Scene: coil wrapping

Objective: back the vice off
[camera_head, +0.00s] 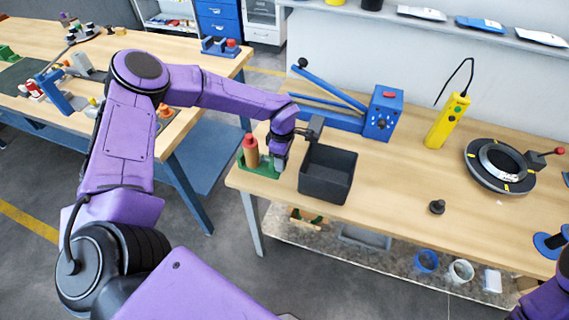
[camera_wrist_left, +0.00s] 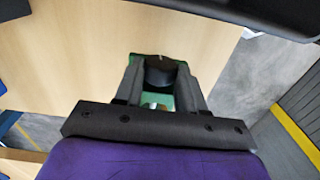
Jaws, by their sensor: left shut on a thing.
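A green base (camera_head: 240,178) sits at the front left corner of the right-hand workbench, with an upright reddish-brown cylinder (camera_head: 251,153) on its left side. My left gripper (camera_head: 278,160) points down at the right side of this base. In the left wrist view my left gripper (camera_wrist_left: 160,85) has a finger on each side of a dark round knob (camera_wrist_left: 160,72) and is shut on it. Green of the base (camera_wrist_left: 181,98) shows below the knob. I cannot tell for sure which part is the vice. The right gripper is out of view.
A black open bin (camera_head: 328,174) stands close to the right of my left gripper. Behind it is a blue lever machine (camera_head: 383,113). A yellow handheld device (camera_head: 447,122), a dark ring fixture (camera_head: 498,165) and a small black knob (camera_head: 437,207) stand farther right. The bench middle is mostly clear.

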